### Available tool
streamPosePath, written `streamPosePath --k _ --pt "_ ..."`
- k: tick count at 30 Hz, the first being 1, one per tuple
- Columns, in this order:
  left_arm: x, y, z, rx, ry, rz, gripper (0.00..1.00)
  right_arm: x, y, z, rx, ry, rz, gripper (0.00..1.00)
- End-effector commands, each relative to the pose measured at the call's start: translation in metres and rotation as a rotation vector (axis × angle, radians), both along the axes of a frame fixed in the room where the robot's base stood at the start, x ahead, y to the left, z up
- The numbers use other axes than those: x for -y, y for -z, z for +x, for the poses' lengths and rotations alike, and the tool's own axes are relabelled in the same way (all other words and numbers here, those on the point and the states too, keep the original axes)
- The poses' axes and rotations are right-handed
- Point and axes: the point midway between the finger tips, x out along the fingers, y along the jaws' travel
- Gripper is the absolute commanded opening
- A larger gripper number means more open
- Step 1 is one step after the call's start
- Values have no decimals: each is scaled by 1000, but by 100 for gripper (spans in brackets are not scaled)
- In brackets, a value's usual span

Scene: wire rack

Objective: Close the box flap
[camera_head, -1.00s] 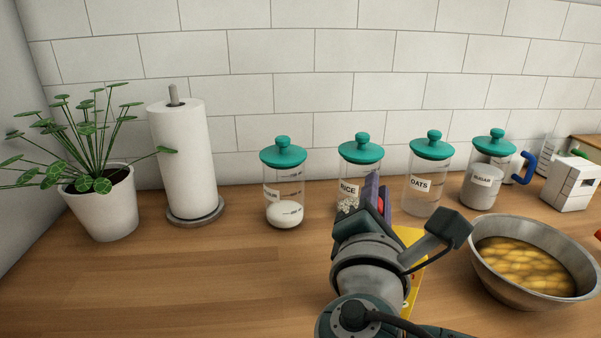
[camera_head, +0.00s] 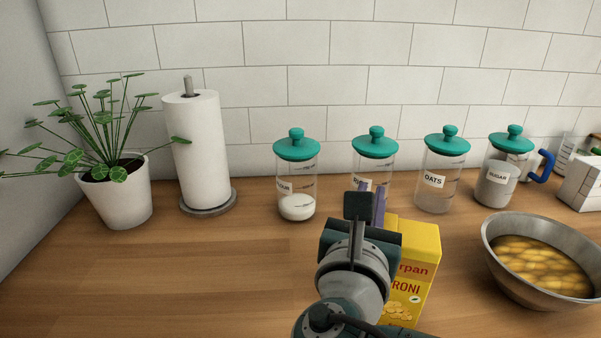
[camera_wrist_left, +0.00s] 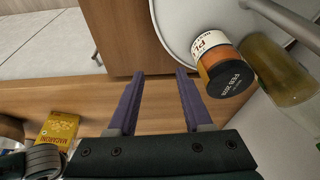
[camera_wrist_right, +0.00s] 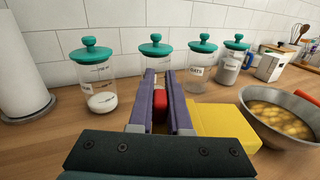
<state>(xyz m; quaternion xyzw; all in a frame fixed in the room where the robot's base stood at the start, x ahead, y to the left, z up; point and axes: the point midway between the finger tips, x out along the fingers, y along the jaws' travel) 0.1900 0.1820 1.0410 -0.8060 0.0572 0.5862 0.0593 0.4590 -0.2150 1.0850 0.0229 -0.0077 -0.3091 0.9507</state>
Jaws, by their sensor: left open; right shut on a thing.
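The yellow macaroni box (camera_head: 412,270) stands upright on the counter, partly hidden behind my right arm. It also shows in the right wrist view (camera_wrist_right: 222,125) and at the left edge of the left wrist view (camera_wrist_left: 60,130). I cannot clearly make out its flap. My right gripper (camera_head: 369,208) is left of the box's top in the head view. In the right wrist view its purple fingers (camera_wrist_right: 160,98) are close together around a small red thing (camera_wrist_right: 159,100) that I cannot identify. My left gripper (camera_wrist_left: 158,82) is open and empty, apart from the box.
A metal bowl (camera_head: 540,262) of yellow food stands right of the box. Teal-lidded jars (camera_head: 296,180) line the wall behind. A paper towel roll (camera_head: 198,150) and a potted plant (camera_head: 117,195) stand left. A dark-lidded jar (camera_wrist_left: 225,70) is near my left gripper.

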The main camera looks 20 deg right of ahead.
Motion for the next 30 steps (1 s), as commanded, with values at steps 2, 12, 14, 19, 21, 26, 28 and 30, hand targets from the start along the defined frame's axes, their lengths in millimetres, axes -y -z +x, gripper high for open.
streamPosePath --k 2,12,14,19,21,26,28,30 --pt "0 0 0 0 0 0 50 -1 2 0 -16 0 -20 0" --pt "0 0 0 0 1 1 50 -1 2 0 -24 0 -32 27" --pt "-1 0 0 0 2 2 50 -1 2 0 -24 0 -32 34" --pt "-2 0 0 0 4 7 50 0 2 0 -24 0 -32 48" --pt "-2 1 0 0 6 8 50 0 2 0 -24 0 -31 48" --pt "-3 0 0 1 7 11 50 -2 2 -1 -24 0 -31 48" --pt "-3 -1 0 1 7 11 50 -5 2 -6 -26 -1 -31 48" --pt "-3 -3 0 1 6 10 50 -11 2 -14 -26 -1 -29 48"
